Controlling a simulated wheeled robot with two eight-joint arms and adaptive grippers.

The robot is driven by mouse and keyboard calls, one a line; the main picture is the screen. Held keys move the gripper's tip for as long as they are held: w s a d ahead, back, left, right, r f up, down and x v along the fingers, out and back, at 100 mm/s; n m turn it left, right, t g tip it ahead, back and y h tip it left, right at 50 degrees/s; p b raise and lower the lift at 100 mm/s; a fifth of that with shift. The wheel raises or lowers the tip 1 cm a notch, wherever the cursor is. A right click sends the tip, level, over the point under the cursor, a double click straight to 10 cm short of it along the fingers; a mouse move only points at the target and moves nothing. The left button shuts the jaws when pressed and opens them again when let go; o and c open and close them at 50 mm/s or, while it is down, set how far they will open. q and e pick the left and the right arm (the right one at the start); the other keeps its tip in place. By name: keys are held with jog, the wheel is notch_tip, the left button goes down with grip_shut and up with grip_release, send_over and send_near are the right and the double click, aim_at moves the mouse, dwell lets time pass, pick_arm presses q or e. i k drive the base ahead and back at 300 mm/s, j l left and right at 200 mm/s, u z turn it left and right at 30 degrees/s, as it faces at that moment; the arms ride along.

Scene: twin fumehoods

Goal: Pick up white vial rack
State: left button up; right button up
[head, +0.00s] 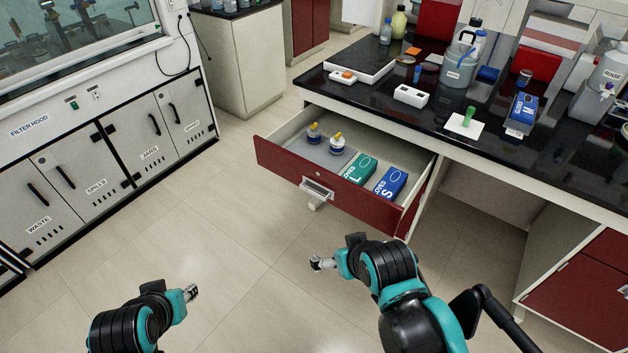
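A small white block with dark spots on its top, which looks like the white vial rack (411,95), sits on the black bench top near its front edge. It stands behind the open drawer. My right gripper (316,263) is low in front of the drawer, well apart from the rack. My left gripper (191,292) is further left over the bare floor, far from the rack. Both grippers look empty, but their fingers are too small to tell open from shut.
The red drawer (280,162) is pulled out, holding two yellow-capped bottles and glove boxes (390,183). On the bench are a white tray-like device (345,75), a green item on a white pad (466,124) and a blue box (523,108). Floor on the left is clear.

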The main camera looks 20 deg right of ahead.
aim_at(417, 98)
jog(key=l+z, duration=0.1)
jog(key=z, duration=0.6)
jog(key=i+j, duration=0.05)
